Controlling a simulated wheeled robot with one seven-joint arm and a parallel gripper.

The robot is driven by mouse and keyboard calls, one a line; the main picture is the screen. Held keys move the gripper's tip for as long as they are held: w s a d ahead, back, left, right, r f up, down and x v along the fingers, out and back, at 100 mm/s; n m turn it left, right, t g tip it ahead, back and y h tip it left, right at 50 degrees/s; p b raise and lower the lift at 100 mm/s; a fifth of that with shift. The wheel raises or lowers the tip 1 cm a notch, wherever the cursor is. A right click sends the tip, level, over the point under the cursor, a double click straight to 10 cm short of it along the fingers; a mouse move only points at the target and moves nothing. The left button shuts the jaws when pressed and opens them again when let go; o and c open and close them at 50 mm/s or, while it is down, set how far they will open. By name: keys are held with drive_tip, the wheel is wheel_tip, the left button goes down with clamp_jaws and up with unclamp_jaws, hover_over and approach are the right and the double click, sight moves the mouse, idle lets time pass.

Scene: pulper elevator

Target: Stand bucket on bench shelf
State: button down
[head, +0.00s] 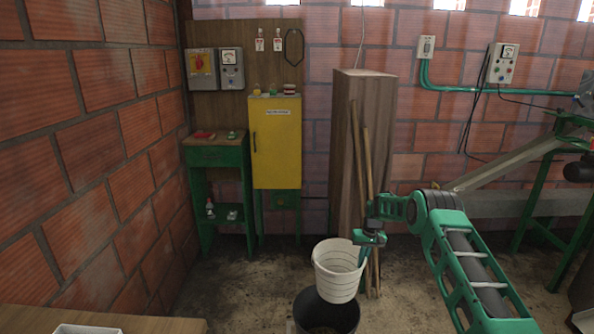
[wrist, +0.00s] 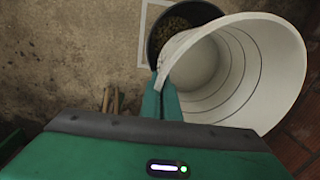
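The white bucket (head: 337,275) hangs in the air, tilted, in the lower middle of the head view, and looks empty in the wrist view (wrist: 222,75). My gripper (head: 363,252) is at its upper right rim. In the wrist view the fingers (wrist: 163,98) are closed on the bucket's rim. The green bench (head: 215,157) stands against the back wall at the left, well away from the bucket. Its lower shelf (head: 226,222) holds a few small items, and its top holds a red item (head: 203,135) and a small green-and-white one.
A dark bin (head: 322,315) with grainy contents stands on the floor below the bucket. A yellow cabinet (head: 276,150) stands right of the bench. Wooden poles (head: 367,180) lean on a tall wooden box (head: 375,100). A wooden tabletop (head: 150,324) is at lower left. The floor before the bench is clear.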

drive_tip(key=s+r, duration=0.4)
drive_tip(key=s, duration=0.6)
drive_tip(key=s+r, duration=0.5)
drive_tip(key=s, duration=0.5)
drive_tip(key=s+r, duration=0.4)
drive_tip(key=s, duration=0.6)
drive_tip(key=shift+d+r, duration=0.4)
drive_tip(key=shift+d, duration=0.05)
drive_tip(key=shift+s, duration=0.15)
